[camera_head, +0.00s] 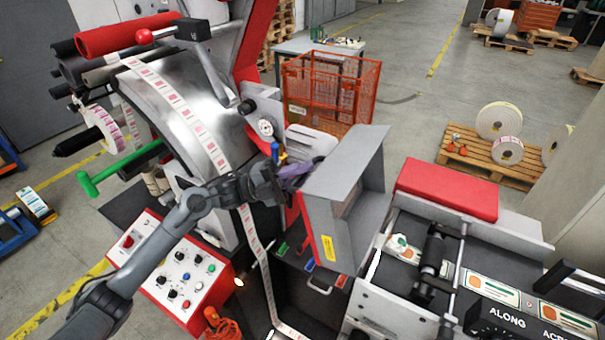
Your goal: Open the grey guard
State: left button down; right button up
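The grey guard (335,187) is a box-shaped cover in the middle of the camera_head view, with a yellow label low on its front. It stands swung out at an angle, and its hollow inner side faces right. My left arm reaches in from the lower left. My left gripper (287,181) is at the guard's left edge, beside a small purple part. The fingertips are partly hidden there, so I cannot tell whether they touch or grip the guard. My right gripper is not in view.
A label web (180,105) runs down over the machine's metal plate. A control box (173,272) with buttons stands below my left arm. A red cover (447,190) and rollers lie right of the guard. An orange wire basket (330,92) stands behind.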

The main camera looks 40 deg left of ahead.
aim_at(320, 169)
pick_arm(q)
jog(key=shift+m+g+y, duration=0.7)
jog(key=shift+y, duration=0.1)
jog(key=d+r, duration=0.2)
jog(key=d+r+p, duration=0.1)
jog(key=shift+w+d+r, duration=0.2)
jog(key=shift+w+d, duration=0.05)
jog(key=shift+w+d+r, duration=0.1)
jog(key=shift+d, duration=0.2)
jog(key=c, duration=1.4)
grip_release()
